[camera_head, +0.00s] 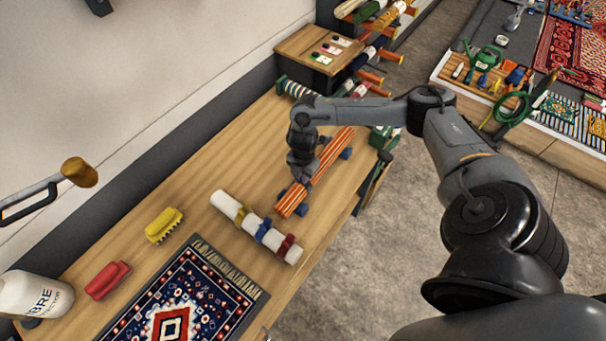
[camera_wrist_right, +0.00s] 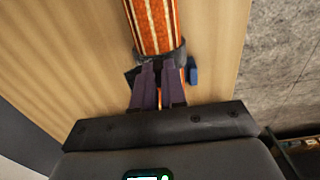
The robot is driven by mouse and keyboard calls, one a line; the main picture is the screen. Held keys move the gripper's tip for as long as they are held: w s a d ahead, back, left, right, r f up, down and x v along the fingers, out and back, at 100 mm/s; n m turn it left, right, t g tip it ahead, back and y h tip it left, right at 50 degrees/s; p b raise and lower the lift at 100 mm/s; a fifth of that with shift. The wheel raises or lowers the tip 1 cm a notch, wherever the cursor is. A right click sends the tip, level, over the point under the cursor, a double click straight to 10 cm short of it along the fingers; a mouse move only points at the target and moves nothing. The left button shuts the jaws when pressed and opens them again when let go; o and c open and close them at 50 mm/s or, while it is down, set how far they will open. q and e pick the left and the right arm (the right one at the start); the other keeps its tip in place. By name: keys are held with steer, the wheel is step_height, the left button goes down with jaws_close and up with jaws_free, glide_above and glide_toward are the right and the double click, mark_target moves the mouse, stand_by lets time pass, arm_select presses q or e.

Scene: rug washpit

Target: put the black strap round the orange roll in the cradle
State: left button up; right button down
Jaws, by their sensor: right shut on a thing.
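The orange striped roll (camera_head: 328,155) lies on the wooden bench, resting in the cradle, whose blue blocks (camera_head: 346,153) show beside it. In the right wrist view the roll (camera_wrist_right: 153,22) runs up from my fingers. The black strap (camera_wrist_right: 179,54) shows there as a dark band across the roll, at my fingertips. Whether it closes beneath the roll is hidden. My right gripper (camera_head: 302,181) is over the near part of the roll, and its fingers (camera_wrist_right: 160,68) are shut on the strap. My left gripper is not in view.
A white roll (camera_head: 229,206) with yellow, blue and dark red straps lies nearby on the bench (camera_head: 180,190). A patterned rug (camera_head: 190,300), a yellow brush (camera_head: 163,225), a red brush (camera_head: 107,281) and a white bottle (camera_head: 35,295) lie or stand nearer. The bench edge is to the right.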

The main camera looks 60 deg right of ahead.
steer(key=c, duration=1.1)
jaws_free()
steer(key=shift+r, duration=0.1)
